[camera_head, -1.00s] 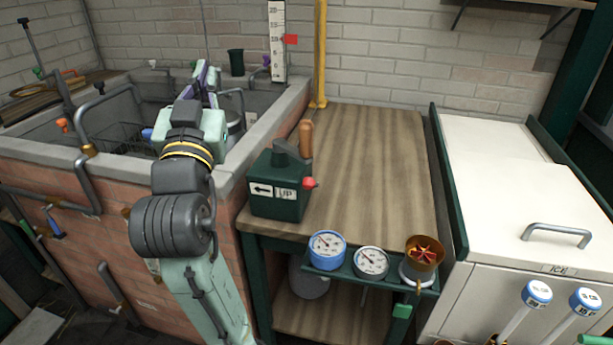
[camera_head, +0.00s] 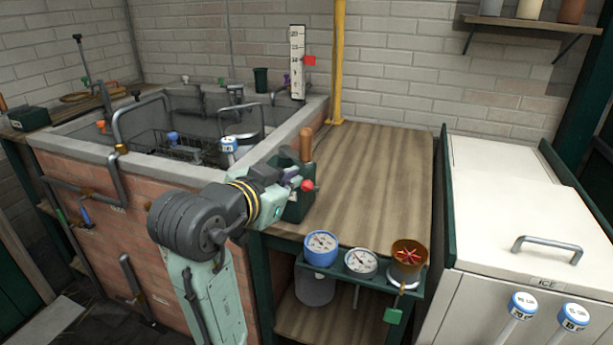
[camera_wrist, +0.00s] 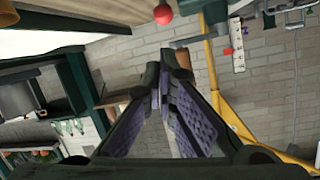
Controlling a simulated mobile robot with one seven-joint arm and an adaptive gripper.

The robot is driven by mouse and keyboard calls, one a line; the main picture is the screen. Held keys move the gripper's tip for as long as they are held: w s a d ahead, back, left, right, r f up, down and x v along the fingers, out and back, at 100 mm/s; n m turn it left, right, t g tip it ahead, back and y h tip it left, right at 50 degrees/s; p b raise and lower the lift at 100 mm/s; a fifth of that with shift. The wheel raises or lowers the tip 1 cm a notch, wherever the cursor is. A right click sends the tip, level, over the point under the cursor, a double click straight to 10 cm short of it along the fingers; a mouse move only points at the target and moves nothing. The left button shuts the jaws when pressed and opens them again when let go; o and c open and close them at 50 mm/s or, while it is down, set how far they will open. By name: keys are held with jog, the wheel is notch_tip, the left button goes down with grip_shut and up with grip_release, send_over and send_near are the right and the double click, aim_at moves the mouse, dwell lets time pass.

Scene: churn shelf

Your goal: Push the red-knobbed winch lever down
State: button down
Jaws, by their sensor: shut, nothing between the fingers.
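The winch is a dark green box (camera_head: 298,207) on the near left corner of the wooden bench, partly hidden behind my gripper. Its red knob (camera_head: 307,185) shows at the box's right side. A brown wooden handle (camera_head: 306,143) stands upright behind it. My gripper (camera_head: 288,178) is at the winch, just left of the knob in the head view. In the wrist view the purple-padded fingers (camera_wrist: 175,57) meet at their tips with nothing between them. The red knob (camera_wrist: 163,14) shows apart from the fingertips, near the top edge. I cannot tell whether the gripper touches the winch body.
The wooden bench top (camera_head: 375,180) is clear to the right. A blue gauge (camera_head: 321,247), a white gauge (camera_head: 361,262) and a brass cup (camera_head: 408,255) sit along its front. A stone basin (camera_head: 90,150) is left, a white ice chest (camera_head: 510,200) right. A yellow pipe (camera_head: 338,70) rises behind.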

aim_at(309, 187)
jog(key=shift+w+f, duration=0.1)
dwell(0.3)
jog(key=p+x, duration=0.1)
jog(key=x, duration=0.8)
jog(key=shift+w+d+f+p, duration=0.2)
jog(key=shift+w+p, duration=0.1)
jog(key=shift+p, duration=0.1)
